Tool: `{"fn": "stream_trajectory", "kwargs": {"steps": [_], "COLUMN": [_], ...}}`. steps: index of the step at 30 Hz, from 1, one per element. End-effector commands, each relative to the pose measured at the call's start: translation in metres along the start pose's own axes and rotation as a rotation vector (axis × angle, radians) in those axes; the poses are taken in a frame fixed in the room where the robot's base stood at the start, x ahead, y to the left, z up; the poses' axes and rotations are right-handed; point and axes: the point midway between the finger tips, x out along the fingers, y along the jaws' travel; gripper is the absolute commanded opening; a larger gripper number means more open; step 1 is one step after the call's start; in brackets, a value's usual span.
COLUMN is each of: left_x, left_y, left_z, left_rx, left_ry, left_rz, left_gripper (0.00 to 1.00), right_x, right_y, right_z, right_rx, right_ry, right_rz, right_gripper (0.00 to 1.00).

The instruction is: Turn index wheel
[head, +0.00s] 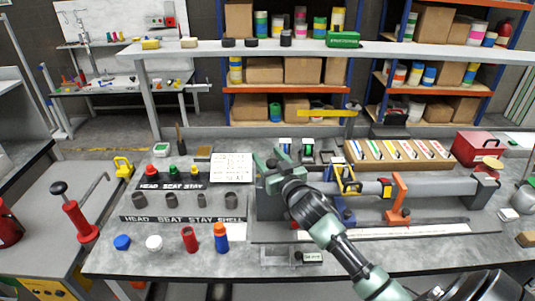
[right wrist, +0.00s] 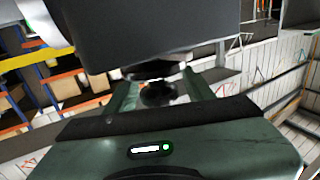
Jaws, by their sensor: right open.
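The index wheel cannot be made out for certain in the head view, where my right gripper covers the left end of the bench fixture. This fixture has a grey housing (head: 270,207) at its left end. My right gripper (head: 281,163) is at the top of that housing. In the right wrist view, its two green fingers stand apart, with a dark round knob (right wrist: 158,93), perhaps the wheel, between them. A large dark housing (right wrist: 165,30) fills the top of that view. Contact between fingers and knob cannot be told. My left gripper is not in view.
Right of the housing, the fixture carries a yellow clamp (head: 347,182) and an orange bracket (head: 398,198). A tray of coloured tools (head: 400,155) lies behind it. A red box (head: 475,148) stands at right.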

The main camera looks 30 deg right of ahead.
Motion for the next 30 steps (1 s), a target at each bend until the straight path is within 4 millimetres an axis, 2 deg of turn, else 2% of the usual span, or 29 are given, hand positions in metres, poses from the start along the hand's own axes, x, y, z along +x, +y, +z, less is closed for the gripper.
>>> {"fn": "stream_trajectory", "kwargs": {"steps": [6,10,15,16,22,30], "left_x": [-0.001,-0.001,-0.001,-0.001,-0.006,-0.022], "left_y": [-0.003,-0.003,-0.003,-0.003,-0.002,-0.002], "left_z": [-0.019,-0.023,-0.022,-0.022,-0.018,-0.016], "left_rx": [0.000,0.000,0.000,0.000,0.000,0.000], "left_ry": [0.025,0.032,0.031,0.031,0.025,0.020], "left_rz": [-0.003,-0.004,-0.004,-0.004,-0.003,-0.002], "left_gripper": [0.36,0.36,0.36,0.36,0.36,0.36], "right_x": [0.006,0.006,0.006,0.006,0.006,0.006], "right_y": [0.000,0.000,0.000,0.000,-0.001,-0.007], "right_z": [0.001,0.001,0.000,0.000,-0.002,-0.002], "right_rx": [0.000,0.000,0.000,0.000,-0.005,-0.011], "right_ry": [0.000,0.000,0.000,0.000,-0.001,0.000], "right_rz": [-0.001,-0.001,-0.001,-0.001,-0.033,-0.239], "right_gripper": [0.53,0.53,0.06,0.00,0.00,0.00]}}
